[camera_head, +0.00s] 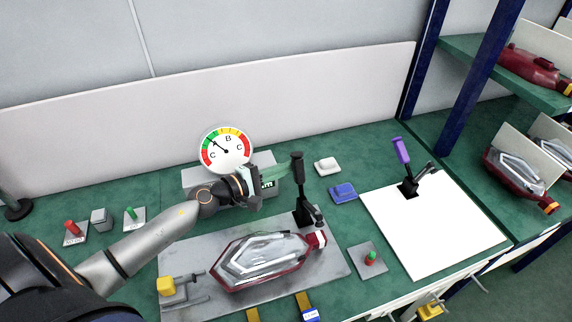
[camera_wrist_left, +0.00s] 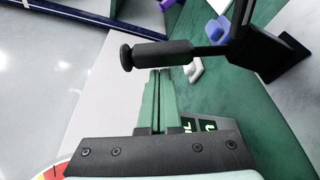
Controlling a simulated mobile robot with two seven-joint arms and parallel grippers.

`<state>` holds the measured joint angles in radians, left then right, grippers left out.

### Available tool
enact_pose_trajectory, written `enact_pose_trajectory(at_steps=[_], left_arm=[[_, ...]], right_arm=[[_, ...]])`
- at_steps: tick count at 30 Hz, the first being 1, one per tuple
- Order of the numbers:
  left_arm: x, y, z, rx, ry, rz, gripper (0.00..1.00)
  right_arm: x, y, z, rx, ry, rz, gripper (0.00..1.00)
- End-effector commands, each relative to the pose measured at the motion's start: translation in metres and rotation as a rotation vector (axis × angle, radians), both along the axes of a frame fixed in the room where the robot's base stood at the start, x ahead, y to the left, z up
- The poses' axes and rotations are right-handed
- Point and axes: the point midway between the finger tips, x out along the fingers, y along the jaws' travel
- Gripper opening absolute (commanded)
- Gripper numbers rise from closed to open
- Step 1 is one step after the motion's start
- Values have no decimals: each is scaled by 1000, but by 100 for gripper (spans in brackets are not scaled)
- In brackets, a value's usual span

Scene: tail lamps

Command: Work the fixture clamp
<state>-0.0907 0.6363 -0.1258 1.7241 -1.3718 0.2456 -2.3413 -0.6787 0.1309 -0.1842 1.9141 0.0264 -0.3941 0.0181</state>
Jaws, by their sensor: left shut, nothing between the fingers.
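The fixture clamp (camera_head: 301,213) stands at the back right of the grey fixture plate (camera_head: 190,255), its black lever (camera_head: 298,170) upright. A red-rimmed clear tail lamp (camera_head: 262,262) lies on the plate, its right end by the clamp's foot. My left gripper (camera_head: 283,170) is shut and empty just left of the lever, in front of the gauge box. In the left wrist view the closed green fingers (camera_wrist_left: 155,105) point toward the black lever (camera_wrist_left: 163,54), which crosses beyond their tips. I cannot tell if they touch. My right gripper is out of view.
A round dial gauge (camera_head: 226,150) stands behind my left wrist. A second clamp with a purple handle (camera_head: 401,151) stands on a white board (camera_head: 430,230) at right. A blue block (camera_head: 343,193) and white block (camera_head: 327,166) lie between. Shelves with lamps stand far right.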

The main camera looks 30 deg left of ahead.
Motion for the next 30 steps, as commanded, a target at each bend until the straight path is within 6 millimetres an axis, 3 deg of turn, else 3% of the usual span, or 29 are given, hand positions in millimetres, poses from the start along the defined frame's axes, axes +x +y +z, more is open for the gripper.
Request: enact_pose_trajectory(at_steps=[14, 25, 30], left_arm=[[3, -2, -1, 7, -4, -2, 0], [-12, -18, 6, 235, -209, -4, 0], [-18, -25, 17, 259, -230, -2, 0]], right_arm=[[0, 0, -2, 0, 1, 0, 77], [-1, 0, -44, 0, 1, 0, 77], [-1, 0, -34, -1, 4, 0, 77]])
